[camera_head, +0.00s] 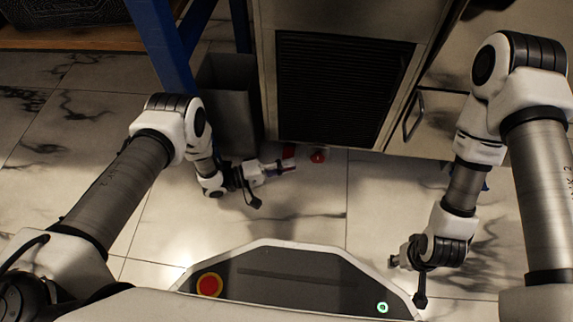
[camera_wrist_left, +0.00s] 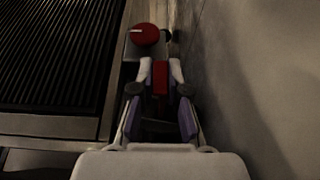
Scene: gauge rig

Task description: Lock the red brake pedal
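The red brake pedal (camera_head: 289,152) is low at the foot of the metal cabinet in the head view. In the left wrist view the pedal (camera_wrist_left: 160,76) shows as a narrow red bar between my fingertips. My left gripper (camera_head: 284,166) is down by the floor, pointing at the pedal. In the wrist view the left gripper (camera_wrist_left: 160,80) has its fingers apart, one on each side of the pedal; contact is not clear. My right gripper (camera_head: 394,262) is apart from the cabinet, above the floor at lower right; its finger opening is too small to judge.
A round red part (camera_head: 318,156) sits right of the pedal; a red disc with a pale line (camera_wrist_left: 145,34) shows beyond the fingertips. The cabinet (camera_head: 425,60) has a dark grille. A grey bin (camera_head: 228,95) and blue post (camera_head: 155,45) stand left. Marble floor is clear in front.

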